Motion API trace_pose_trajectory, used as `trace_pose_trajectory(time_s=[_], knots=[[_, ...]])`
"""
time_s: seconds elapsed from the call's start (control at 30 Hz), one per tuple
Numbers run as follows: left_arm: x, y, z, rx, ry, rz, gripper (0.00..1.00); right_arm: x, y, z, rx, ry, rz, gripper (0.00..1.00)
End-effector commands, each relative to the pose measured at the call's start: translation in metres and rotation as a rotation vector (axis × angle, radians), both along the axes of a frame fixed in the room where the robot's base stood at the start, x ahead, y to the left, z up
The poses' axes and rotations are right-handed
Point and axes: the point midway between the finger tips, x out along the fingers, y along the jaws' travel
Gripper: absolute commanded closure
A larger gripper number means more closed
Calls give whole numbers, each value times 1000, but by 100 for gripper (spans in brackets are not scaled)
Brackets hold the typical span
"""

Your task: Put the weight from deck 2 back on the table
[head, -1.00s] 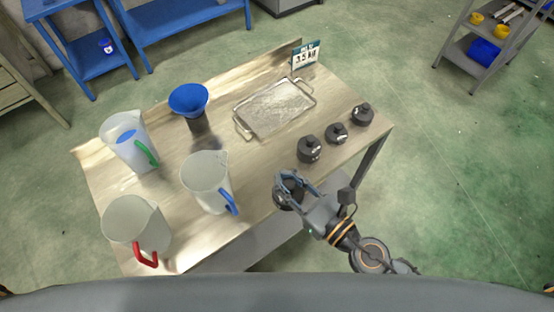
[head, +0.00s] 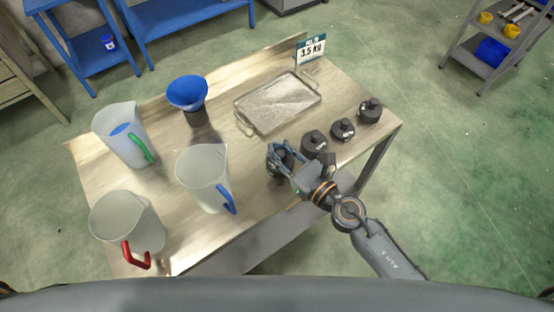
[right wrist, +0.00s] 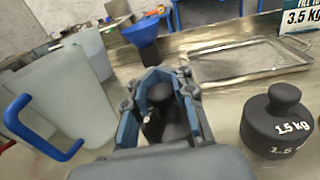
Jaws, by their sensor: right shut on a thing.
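My right gripper (head: 282,157) is shut on a dark grey knobbed weight (head: 277,168) over the front part of the metal table (head: 262,200). In the right wrist view the held weight (right wrist: 165,125) sits between the blue fingers; its label is hidden. I cannot tell whether its base touches the table. To its right, three more dark weights stand in a row: a large one (head: 315,144), a smaller one (head: 343,130) and another (head: 370,110). A weight marked 1.5 kg (right wrist: 275,125) shows in the right wrist view. My left gripper is out of view.
A bare metal tray (head: 280,104) lies behind the weights, with a 3.5 kg sign (head: 311,49) past it. A blue funnel (head: 187,92) and jugs with blue (head: 203,178), green (head: 120,135) and red (head: 128,222) handles stand left. Bare tabletop lies between tray and gripper.

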Motion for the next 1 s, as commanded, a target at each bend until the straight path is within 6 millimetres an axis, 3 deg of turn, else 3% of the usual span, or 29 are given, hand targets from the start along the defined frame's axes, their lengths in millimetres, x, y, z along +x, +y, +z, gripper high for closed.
trace_pose_trajectory(time_s=[0.2,0.5,0.97,1.0], knots=[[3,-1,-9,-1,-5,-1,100,10,1,-8,5,-5,-1,100],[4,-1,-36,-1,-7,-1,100,16,1,-43,6,-3,-1,100],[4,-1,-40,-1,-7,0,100,15,1,-47,4,-4,0,100],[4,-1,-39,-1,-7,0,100,14,0,-50,1,1,0,78]])
